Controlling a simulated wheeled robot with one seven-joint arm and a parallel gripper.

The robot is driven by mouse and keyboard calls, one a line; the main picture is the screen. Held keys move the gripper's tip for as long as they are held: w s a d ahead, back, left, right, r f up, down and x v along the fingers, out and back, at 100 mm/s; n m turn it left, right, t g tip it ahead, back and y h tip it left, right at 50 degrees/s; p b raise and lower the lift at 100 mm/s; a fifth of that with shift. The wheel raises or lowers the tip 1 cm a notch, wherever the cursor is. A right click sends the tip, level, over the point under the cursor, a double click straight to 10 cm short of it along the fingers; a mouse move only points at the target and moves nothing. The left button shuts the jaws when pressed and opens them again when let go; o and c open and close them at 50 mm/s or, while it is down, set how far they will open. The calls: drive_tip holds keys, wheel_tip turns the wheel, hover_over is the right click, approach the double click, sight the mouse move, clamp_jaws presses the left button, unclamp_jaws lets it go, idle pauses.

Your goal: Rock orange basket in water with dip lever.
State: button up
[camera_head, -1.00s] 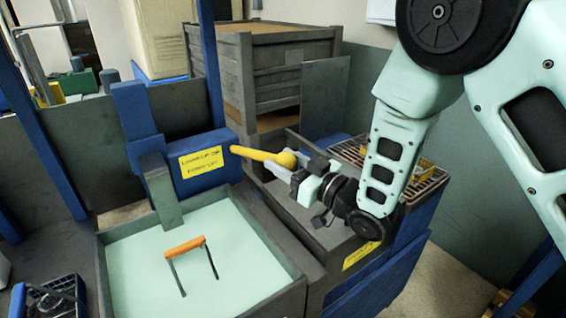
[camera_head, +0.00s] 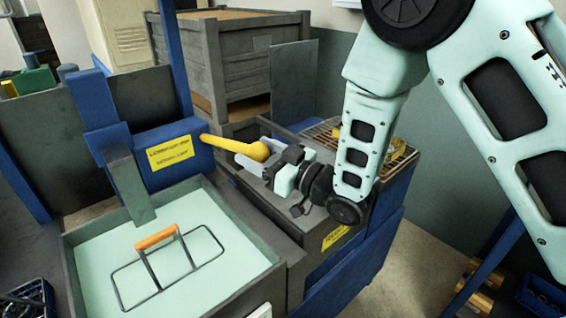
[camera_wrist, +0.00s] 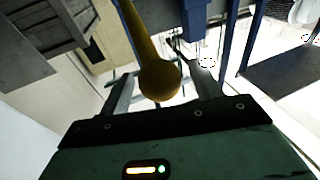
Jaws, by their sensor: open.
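The dip lever (camera_head: 234,146) is a yellow bar with a round knob at its end, sticking out from a blue housing with a yellow label (camera_head: 171,153). The basket (camera_head: 158,238), with an orange grip on a dark wire frame, sits in the pale water of the grey tank (camera_head: 82,238); its lower part is hidden. My gripper (camera_head: 256,159) is open at the lever's knob. In the wrist view the knob (camera_wrist: 158,82) lies between the open fingers (camera_wrist: 165,88); I cannot tell whether either finger touches it.
A wire rack (camera_head: 323,133) and a yellow item lie on the bench behind my gripper. A grey slatted crate (camera_head: 255,62) stands at the back. A dark bin (camera_head: 28,303) is at the lower left. Open floor shows at the right.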

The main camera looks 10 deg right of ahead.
drive_tip(key=p+v, duration=0.7)
drive_tip(key=v, duration=1)
drive_tip(key=shift+p, duration=0.3)
drive_tip(key=shift+f, duration=0.1)
